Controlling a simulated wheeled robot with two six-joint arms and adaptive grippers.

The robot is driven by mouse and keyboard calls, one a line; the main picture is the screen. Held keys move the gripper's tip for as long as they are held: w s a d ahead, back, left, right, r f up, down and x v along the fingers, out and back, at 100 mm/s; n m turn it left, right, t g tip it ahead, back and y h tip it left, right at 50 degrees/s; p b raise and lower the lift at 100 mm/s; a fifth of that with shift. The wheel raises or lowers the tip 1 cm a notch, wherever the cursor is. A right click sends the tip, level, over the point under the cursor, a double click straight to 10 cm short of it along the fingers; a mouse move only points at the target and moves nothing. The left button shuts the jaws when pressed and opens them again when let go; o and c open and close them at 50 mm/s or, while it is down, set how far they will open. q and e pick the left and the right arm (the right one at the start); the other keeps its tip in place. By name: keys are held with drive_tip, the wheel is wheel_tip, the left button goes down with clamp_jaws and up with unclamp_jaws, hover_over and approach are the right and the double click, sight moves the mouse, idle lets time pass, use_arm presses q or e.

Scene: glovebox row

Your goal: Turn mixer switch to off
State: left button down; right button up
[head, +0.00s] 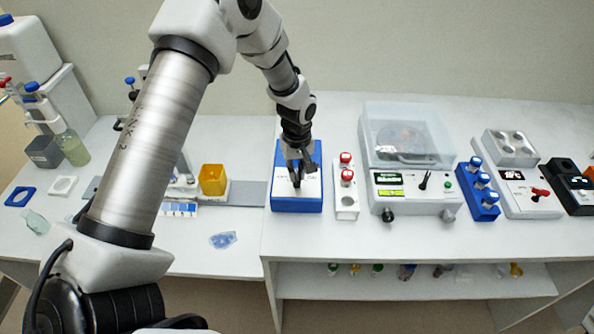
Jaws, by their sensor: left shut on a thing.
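The mixer appears to be the blue box with a pale top plate (297,205), standing near the middle of the bench. My left gripper (298,176) reaches down from above onto its top plate. Its dark fingers are shut on a small part there, which looks like the mixer switch. The fingers hide most of that part, so I cannot tell which way it is set. My right gripper is not in view.
A white rack with red-capped vials (347,203) stands close on the right of the blue box. Beyond it are a clear-lidded centrifuge (400,206), a blue rack (477,203) and a red-lever device (515,203). A yellow container (213,180) is on the left.

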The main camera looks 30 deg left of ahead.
sight(297, 174)
use_arm(q)
drive_tip(key=shift+f, duration=0.1)
drive_tip(key=c, duration=1.2)
unclamp_jaws()
drive_tip(key=shift+w+a, duration=0.1)
drive_tip(key=shift+a, duration=0.05)
wheel_tip(297, 174, up, 12)
drive_tip(key=shift+f, duration=0.1)
